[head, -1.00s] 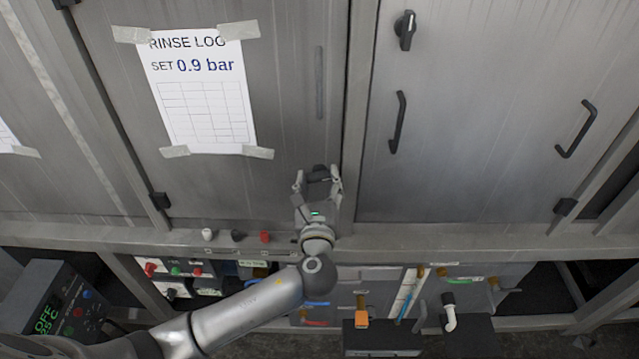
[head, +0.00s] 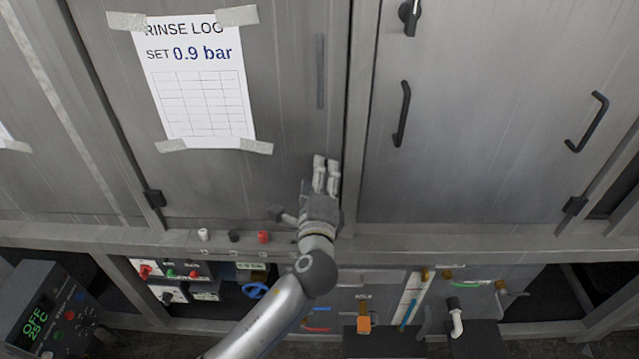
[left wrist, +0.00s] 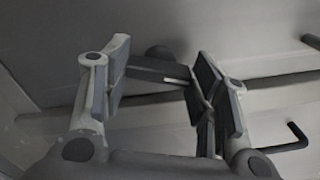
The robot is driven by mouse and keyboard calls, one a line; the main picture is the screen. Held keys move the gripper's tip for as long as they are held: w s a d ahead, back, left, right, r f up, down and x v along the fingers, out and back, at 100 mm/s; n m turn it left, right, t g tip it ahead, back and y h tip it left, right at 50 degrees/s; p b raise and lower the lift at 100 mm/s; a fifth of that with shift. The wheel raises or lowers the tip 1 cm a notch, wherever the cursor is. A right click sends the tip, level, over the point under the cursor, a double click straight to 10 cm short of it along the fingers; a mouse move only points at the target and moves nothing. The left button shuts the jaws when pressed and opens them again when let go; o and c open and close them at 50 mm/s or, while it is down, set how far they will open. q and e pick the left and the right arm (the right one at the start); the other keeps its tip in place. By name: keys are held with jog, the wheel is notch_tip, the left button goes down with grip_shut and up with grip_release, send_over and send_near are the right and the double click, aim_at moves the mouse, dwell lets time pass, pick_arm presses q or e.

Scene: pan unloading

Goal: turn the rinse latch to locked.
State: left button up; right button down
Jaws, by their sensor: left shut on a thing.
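The rinse latch shows in the left wrist view as a dark flat lever (left wrist: 158,71) with a rounded hub behind it. My left gripper (head: 326,165) is at the lower right of the grey door with the RINSE LOG sheet. In the left wrist view its two pads (left wrist: 160,80) stand at either end of the lever, shut on it. In the head view the gripper hides the latch, so I cannot read its angle or any locked mark there. My right gripper is not in view.
A black knob (head: 409,17) and a black handle (head: 401,114) are on the door to the right. Small knobs, including a red one (head: 263,237), line the ledge below. A control box (head: 45,310) stands at the lower left.

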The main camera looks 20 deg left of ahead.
pick_arm(q)
jog(key=shift+f+n+b, duration=0.1)
jog(key=shift+n+b, duration=0.8)
jog(key=shift+n, duration=1.3)
jog(key=shift+o, duration=0.2)
jog(key=shift+c, duration=0.2)
jog(key=o, duration=1)
jog(key=shift+a, duration=0.1)
jog(key=shift+o, duration=0.2)
jog(key=shift+s, duration=0.1)
jog(key=v, duration=1.2)
